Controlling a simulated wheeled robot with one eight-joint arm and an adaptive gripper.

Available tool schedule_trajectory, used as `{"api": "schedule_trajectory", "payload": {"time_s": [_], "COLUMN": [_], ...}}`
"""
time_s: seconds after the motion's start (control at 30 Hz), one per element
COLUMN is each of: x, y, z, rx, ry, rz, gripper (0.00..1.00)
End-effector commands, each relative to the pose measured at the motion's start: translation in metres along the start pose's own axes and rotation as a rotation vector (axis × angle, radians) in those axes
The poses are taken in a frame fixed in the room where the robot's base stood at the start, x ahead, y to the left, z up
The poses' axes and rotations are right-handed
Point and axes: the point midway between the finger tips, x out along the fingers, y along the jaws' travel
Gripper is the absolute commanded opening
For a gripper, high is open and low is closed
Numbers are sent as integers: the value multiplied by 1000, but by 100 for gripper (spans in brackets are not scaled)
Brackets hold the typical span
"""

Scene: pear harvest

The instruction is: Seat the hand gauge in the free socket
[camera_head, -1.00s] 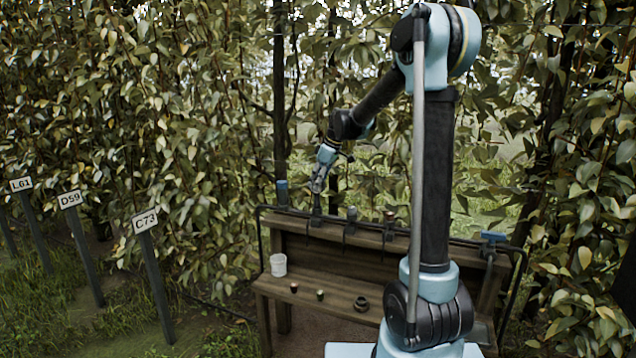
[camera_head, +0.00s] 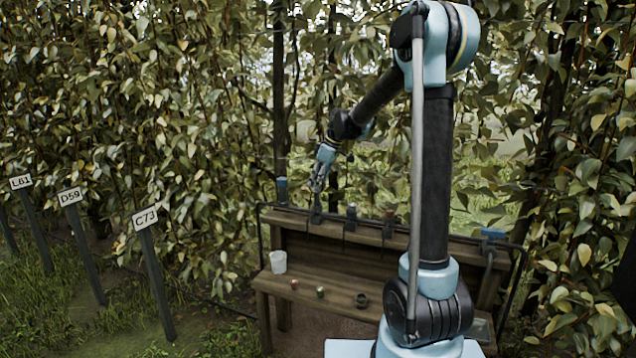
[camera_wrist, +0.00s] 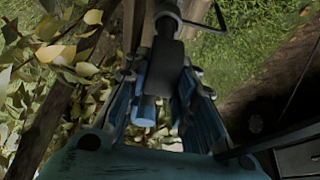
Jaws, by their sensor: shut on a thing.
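My gripper (camera_head: 318,184) is over the back rail of the wooden bench, left of its middle, fingers pointing down. It is shut on a dark, slim thing (camera_head: 316,208), taken to be the hand gauge. In the wrist view a dark block (camera_wrist: 165,66) lies between the fingers, with a dark ring beyond it. A blue cylinder (camera_wrist: 147,112) shows beside the block; I cannot tell whether it belongs to it. The held thing's lower end is at the rail; whether it is in a socket cannot be told. No empty socket can be made out.
A white cup (camera_head: 278,262) and a dark pot (camera_head: 361,300) stand on the lower shelf. Leaves hang close behind.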

Motion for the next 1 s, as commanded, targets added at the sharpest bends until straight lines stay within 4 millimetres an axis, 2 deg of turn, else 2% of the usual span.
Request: {"api": "schedule_trajectory", "payload": {"time_s": [0.6, 0.63, 0.7, 1.0], "x": [7, 7, 7, 7], "y": [0, 0, 0, 0], "z": [3, 3, 3, 3], "rx": [0, 0, 0, 0], "ry": [0, 0, 0, 0], "rz": [0, 0, 0, 0], "gripper": [0, 31, 47, 48]}}
